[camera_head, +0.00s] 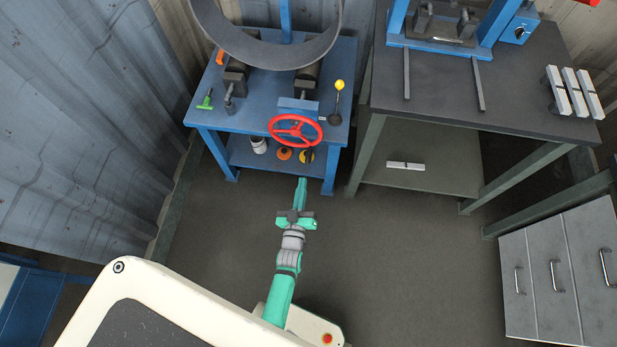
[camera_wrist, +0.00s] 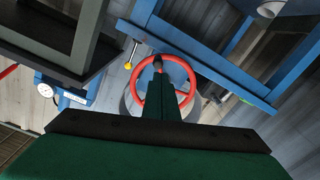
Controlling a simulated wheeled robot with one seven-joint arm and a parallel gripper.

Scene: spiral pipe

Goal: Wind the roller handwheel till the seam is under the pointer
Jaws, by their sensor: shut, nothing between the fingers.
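The red handwheel (camera_head: 295,131) is mounted at the front of the blue roller stand (camera_head: 245,117). It also shows in the wrist view (camera_wrist: 191,78), partly covered by my fingers. The grey pipe (camera_head: 265,55) lies across dark rollers (camera_head: 236,78) at the top of the head view, its upper part cut off. I cannot make out the seam or the pointer in either view. My gripper (camera_head: 302,181) is shut and empty, in front of the wheel and below it in the head view. In the wrist view, its fingertips (camera_wrist: 158,66) overlap the wheel's rim; contact cannot be told.
A yellow-knobbed lever (camera_head: 339,86) stands right of the wheel. A green tool (camera_head: 205,101) lies on the stand's left, and small items rest on its lower shelf. A dark workbench (camera_head: 440,95) stands right, with drawers (camera_head: 558,270) nearer. The floor (camera_head: 390,250) between is clear.

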